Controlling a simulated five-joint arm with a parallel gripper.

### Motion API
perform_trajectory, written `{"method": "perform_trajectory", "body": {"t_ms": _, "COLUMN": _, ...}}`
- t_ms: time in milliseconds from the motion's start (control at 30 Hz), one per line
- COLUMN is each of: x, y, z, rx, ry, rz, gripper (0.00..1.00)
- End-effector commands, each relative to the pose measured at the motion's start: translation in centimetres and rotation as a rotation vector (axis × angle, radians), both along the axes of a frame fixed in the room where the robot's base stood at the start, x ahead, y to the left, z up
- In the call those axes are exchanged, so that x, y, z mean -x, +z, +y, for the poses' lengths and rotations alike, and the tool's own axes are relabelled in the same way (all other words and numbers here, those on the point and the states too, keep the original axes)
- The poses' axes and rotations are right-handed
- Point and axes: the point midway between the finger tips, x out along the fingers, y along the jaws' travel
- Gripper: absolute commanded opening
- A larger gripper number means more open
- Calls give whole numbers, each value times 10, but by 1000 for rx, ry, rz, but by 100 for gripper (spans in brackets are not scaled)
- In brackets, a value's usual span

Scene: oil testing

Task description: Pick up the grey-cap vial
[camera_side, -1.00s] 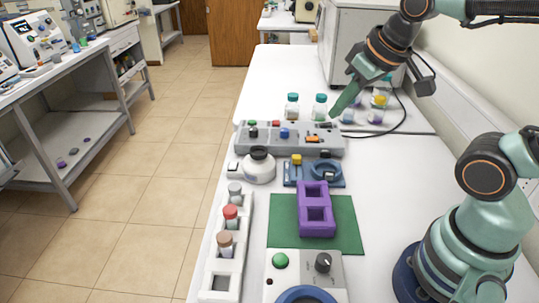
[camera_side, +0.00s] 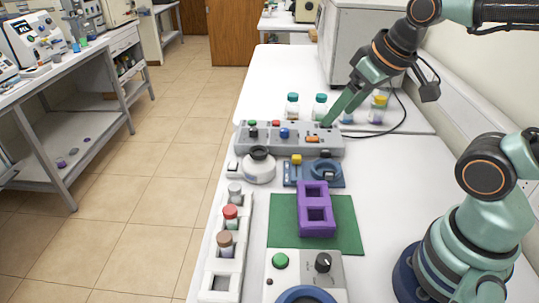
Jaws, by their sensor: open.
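The grey-cap vial (camera_side: 234,193) stands upright in the far slot of a white rack (camera_side: 235,269) at the front left of the table. A red-cap vial (camera_side: 231,216) and a brown-cap vial (camera_side: 226,244) stand in the same rack, nearer the camera. My gripper (camera_side: 327,123) is open and empty, pointing down-left at the right end of the grey control panel, well behind and to the right of the rack. It looks close to the panel's top; I cannot tell whether it touches.
The grey panel (camera_side: 262,142) has several coloured buttons. Nearer are a white round device (camera_side: 259,171), a blue fixture (camera_side: 291,176) and a purple holder (camera_side: 316,227) on a green mat (camera_side: 349,236). Several jars (camera_side: 292,106) stand behind the panel. The table's right middle is clear.

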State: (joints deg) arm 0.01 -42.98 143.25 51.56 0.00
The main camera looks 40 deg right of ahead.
Motion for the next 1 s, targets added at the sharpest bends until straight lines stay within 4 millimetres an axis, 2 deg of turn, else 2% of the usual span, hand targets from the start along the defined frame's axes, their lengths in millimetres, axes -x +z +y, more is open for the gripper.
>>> {"method": "perform_trajectory", "body": {"t_ms": 133, "x": -3, "y": 1, "z": 2, "rx": 12, "ry": 31, "rz": 10, "gripper": 73}}
{"method": "perform_trajectory", "body": {"t_ms": 267, "x": -16, "y": 4, "z": 12, "rx": 61, "ry": 159, "rz": 52, "gripper": 73}}
{"method": "perform_trajectory", "body": {"t_ms": 567, "x": -70, "y": -1, "z": 55, "rx": 233, "ry": 683, "rz": 187, "gripper": 73}}
{"method": "perform_trajectory", "body": {"t_ms": 767, "x": -105, "y": -22, "z": 92, "rx": 325, "ry": 1050, "rz": 261, "gripper": 73}}
{"method": "perform_trajectory", "body": {"t_ms": 1000, "x": -135, "y": -63, "z": 137, "rx": 401, "ry": 1474, "rz": 330, "gripper": 73}}
